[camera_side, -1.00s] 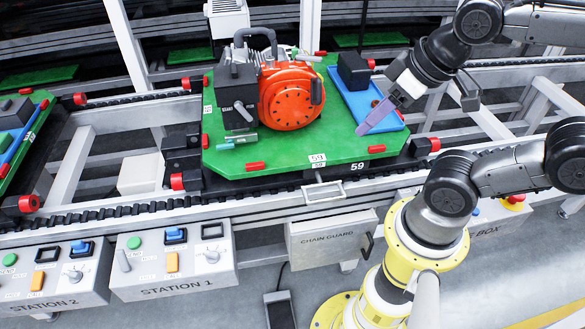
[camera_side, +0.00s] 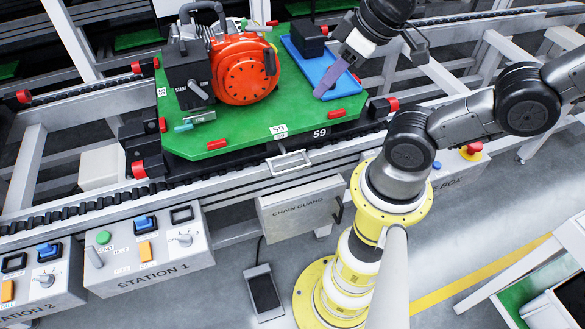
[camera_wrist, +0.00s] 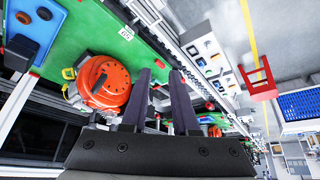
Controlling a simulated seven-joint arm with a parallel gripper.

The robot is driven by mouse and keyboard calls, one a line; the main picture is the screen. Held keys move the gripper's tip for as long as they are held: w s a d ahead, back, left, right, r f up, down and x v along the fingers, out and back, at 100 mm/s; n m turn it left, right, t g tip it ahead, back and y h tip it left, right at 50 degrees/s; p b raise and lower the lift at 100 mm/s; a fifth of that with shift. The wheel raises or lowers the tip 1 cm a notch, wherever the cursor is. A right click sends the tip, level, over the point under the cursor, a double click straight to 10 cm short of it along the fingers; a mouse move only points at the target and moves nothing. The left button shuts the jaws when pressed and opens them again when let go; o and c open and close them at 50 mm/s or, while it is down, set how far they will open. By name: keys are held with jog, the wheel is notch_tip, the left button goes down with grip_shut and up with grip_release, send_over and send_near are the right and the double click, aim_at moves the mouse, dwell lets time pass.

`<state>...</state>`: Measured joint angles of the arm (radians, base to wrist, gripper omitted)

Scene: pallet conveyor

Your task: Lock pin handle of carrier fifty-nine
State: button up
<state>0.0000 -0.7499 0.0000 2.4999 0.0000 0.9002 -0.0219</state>
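Carrier fifty-nine (camera_side: 245,135) is a green plate on a black base, with "59" labels on its front edge. I cannot make out the loop handle there.
An orange and black engine (camera_side: 245,70) stands on the carrier beside the blue tray (camera_side: 308,65) with a black block (camera_side: 308,38). The Station 1 box (camera_side: 150,250) and chain guard (camera_side: 298,210) line the conveyor's front. A red emergency button (camera_side: 472,150) is at the right.

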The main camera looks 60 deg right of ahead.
jog(key=shift+s+f+n, duration=0.1)
jog(key=shift+n, duration=0.3)
jog(key=shift+c, duration=1.2)
jog(key=shift+s+d+n, duration=0.1)
jog(key=shift+s+n, duration=0.1)
jog(key=shift+n, duration=0.4)
grip_shut()
jog(key=w+a+f+n+g+h, duration=0.35)
jog(key=w+f+n+g, duration=0.2)
jog(key=n, duration=0.65)
jog(key=w+a+f+n+g+h, duration=0.2)
jog(key=w+f+n+g+h, duration=0.3)
jog(key=n, duration=0.7)
jog(key=s+a+f+n+t+h, duration=0.2)
jog(key=a+f+n+h, duration=0.2)
jog(key=f, duration=0.5)
jog(key=s+a+f+n+t+h, duration=0.3)
jog(key=f+n, duration=0.4)
jog(key=f, duration=0.3)
jog(key=shift+s+a+f+h, duration=0.2)
jog(key=shift+a+h, duration=0.25)
